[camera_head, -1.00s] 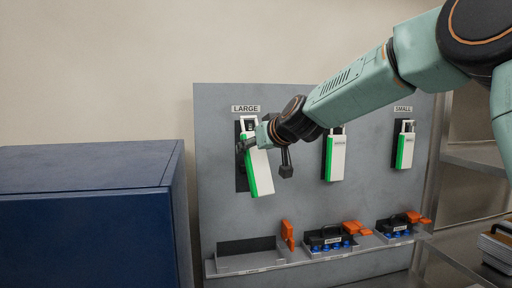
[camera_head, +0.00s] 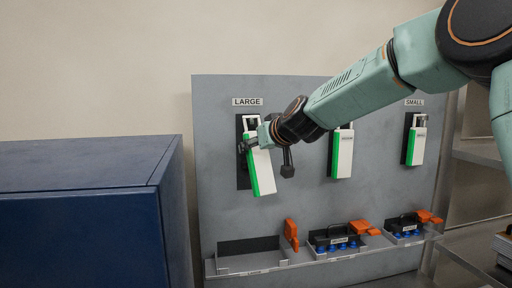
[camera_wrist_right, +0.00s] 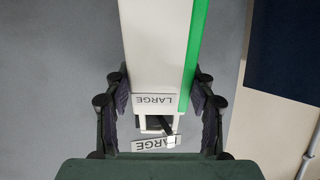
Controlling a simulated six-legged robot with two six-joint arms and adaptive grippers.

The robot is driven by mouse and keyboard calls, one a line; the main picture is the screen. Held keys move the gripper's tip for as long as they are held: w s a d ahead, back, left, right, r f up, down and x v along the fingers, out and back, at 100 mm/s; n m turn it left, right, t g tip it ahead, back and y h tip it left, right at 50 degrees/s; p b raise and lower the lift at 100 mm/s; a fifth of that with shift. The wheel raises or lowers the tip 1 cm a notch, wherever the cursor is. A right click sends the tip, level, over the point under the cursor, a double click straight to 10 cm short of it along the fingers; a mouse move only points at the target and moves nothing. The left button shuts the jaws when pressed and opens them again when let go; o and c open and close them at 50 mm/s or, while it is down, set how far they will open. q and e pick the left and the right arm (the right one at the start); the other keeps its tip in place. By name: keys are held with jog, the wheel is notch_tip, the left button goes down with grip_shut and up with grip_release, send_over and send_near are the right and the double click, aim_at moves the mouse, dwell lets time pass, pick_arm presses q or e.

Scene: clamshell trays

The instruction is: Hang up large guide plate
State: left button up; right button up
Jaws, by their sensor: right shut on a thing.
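The large guide plate (camera_head: 261,171) is white with a green edge and hangs slightly tilted in front of the black backing under the LARGE label (camera_head: 247,102) on the grey board. My right gripper (camera_head: 258,140) is shut on it near its top. In the right wrist view the plate (camera_wrist_right: 156,45) lies between both fingers of my right gripper (camera_wrist_right: 160,105). Its label and its open top frame show there, with a dark hook piece (camera_wrist_right: 172,126) in or behind the frame; I cannot tell whether the plate rests on it. My left gripper is not in view.
Two similar guide plates hang to the right, a middle one (camera_head: 342,155) and a small one (camera_head: 416,146). Below is a ledge with an empty tray (camera_head: 250,262) and black trays with orange clamps. A blue cabinet (camera_head: 90,220) stands at the left.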

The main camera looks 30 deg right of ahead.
jog(key=shift+s+a+r, duration=0.15)
jog(key=shift+s+a, duration=0.2)
jog(key=o, duration=1.1)
jog(key=shift+w+a, duration=0.1)
jog(key=shift+a, duration=0.05)
jog(key=shift+c, duration=0.2)
jog(key=o, duration=0.3)
jog(key=shift+w+d+f, duration=0.2)
jog(key=shift+d, duration=0.15)
jog(key=shift+o, duration=0.2)
jog(key=shift+s+a+r, duration=0.15)
jog(key=shift+s, duration=0.05)
jog(key=shift+a+r, duration=0.2)
jog(key=shift+r, duration=0.05)
jog(key=shift+w+d+r, duration=0.2)
jog(key=shift+d+r, duration=0.05)
jog(key=shift+r, duration=0.4)
jog(key=r, duration=0.6)
jog(key=shift+s+r, duration=0.2)
jog(key=shift+r, duration=0.2)
jog(key=shift+w+d+r, duration=0.15)
jog(key=shift+r, duration=0.45)
